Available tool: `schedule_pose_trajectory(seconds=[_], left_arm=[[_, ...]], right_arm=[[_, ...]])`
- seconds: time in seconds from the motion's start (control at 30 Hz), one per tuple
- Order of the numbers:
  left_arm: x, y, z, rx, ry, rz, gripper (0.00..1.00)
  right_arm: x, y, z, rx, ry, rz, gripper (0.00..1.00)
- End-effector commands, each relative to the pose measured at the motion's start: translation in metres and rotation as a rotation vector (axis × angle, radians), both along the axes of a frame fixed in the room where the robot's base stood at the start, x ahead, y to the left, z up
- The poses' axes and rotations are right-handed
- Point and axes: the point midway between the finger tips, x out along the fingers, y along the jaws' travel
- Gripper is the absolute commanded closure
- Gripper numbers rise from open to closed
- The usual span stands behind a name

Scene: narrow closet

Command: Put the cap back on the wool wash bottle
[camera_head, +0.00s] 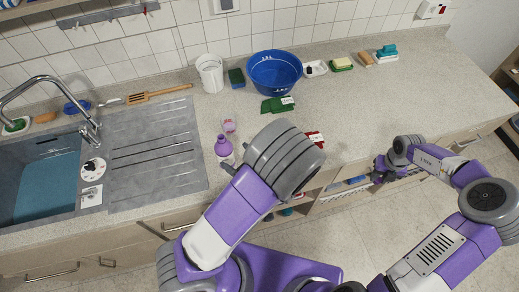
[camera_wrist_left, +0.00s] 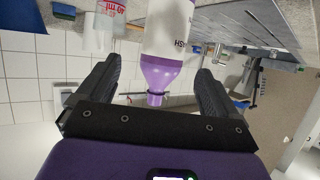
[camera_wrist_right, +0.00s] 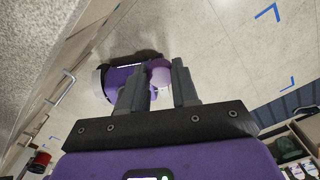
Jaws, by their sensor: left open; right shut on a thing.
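The wool wash bottle (camera_head: 223,147) stands upright on the counter right of the draining board. In the left wrist view the bottle (camera_wrist_left: 165,75) has a white labelled body, purple shoulder and narrow purple neck without a cap. My left gripper (camera_wrist_left: 154,78) is open, its fingers on either side of the bottle with gaps visible. In the head view my left arm hides most of this gripper. My right gripper (camera_head: 378,174) is out past the counter's front edge, shut on a small lilac piece that looks like the cap (camera_wrist_right: 159,74).
A clear measuring cup with red marks (camera_wrist_left: 102,14) stands close behind the bottle; it also shows in the head view (camera_head: 229,126). A green cloth (camera_head: 277,105), blue basin (camera_head: 275,73) and white cup (camera_head: 210,73) stand further back. The sink (camera_head: 40,180) is left.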

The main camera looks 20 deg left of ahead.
Motion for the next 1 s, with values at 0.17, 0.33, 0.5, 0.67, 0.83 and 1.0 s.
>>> schedule_pose_trajectory(seconds=[0.17,0.33,0.5,0.67,0.83,1.0], left_arm=[[0.012,0.023,-0.012,0.001,0.001,0.003,0.07],[0.016,0.03,-0.014,-0.002,-0.001,-0.001,0.07],[0.016,0.03,-0.014,-0.001,0.0,-0.001,0.07],[0.018,0.035,-0.016,0.001,0.0,0.001,0.07],[0.025,0.058,-0.026,0.002,0.002,0.003,0.07],[0.034,0.073,-0.033,0.0,0.0,0.001,0.07]], right_arm=[[0.0,0.0,-0.004,0.0,0.0,0.001,0.98],[0.0,0.0,-0.004,0.0,0.0,0.001,0.98],[0.0,0.0,-0.004,0.0,0.0,0.001,0.98],[0.0,0.0,-0.005,0.0,0.0,0.001,0.98],[0.0,0.0,-0.008,0.0,0.0,0.001,0.98],[0.0,0.0,-0.009,0.0,0.0,0.001,0.98]])
